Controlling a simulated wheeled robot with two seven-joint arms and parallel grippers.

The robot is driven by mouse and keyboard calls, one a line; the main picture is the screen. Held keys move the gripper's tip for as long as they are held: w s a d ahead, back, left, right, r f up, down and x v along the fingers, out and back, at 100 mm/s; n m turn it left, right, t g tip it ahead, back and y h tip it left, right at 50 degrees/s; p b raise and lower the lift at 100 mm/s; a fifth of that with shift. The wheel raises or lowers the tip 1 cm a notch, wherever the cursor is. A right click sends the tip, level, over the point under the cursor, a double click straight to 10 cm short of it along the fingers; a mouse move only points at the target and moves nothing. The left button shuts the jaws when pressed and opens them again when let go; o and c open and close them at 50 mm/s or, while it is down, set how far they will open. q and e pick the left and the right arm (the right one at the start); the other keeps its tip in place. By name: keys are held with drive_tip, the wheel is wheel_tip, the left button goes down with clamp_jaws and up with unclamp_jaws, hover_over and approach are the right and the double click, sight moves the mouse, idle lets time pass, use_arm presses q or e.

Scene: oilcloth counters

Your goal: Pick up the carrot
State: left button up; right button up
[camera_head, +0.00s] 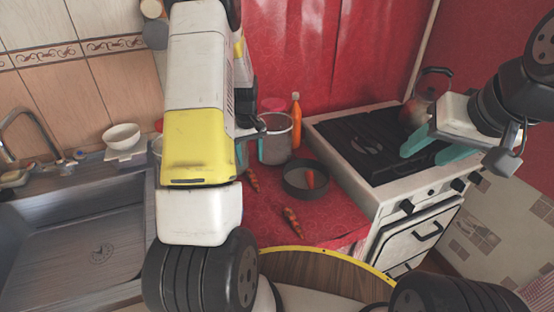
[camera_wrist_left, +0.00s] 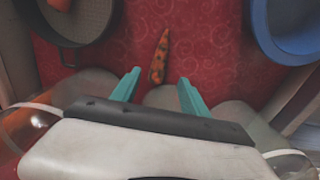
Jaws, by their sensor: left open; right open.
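An orange carrot with dark marks (camera_wrist_left: 160,58) lies on the red cloth in the left wrist view. My left gripper (camera_wrist_left: 158,76) is open, and the carrot's wide end shows between its teal fingertips; the height gap cannot be told. In the head view, one carrot (camera_head: 293,222) lies near the counter's front, another (camera_head: 253,180) lies left of the pan, and a third (camera_head: 311,178) is in the dark pan (camera_head: 291,186).
The pan's rim also shows in the left wrist view (camera_wrist_left: 66,42), with a blue bowl-like vessel (camera_wrist_left: 262,30) opposite. A grey pot (camera_head: 274,148) and an orange bottle (camera_head: 296,120) stand behind the pan. The stove (camera_head: 385,150) is right, the sink (camera_head: 85,240) left.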

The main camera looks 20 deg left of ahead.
sight(251, 174)
use_arm(q)
drive_tip(key=shift+w+f, duration=0.15)
drive_tip(key=shift+f, duration=0.35)
drive_tip(key=f, duration=0.7)
drive_tip(key=shift+w+a+f, duration=0.1)
drive_tip(key=shift+w+f, duration=0.1)
drive_tip(key=shift+f, duration=0.05)
clamp_jaws()
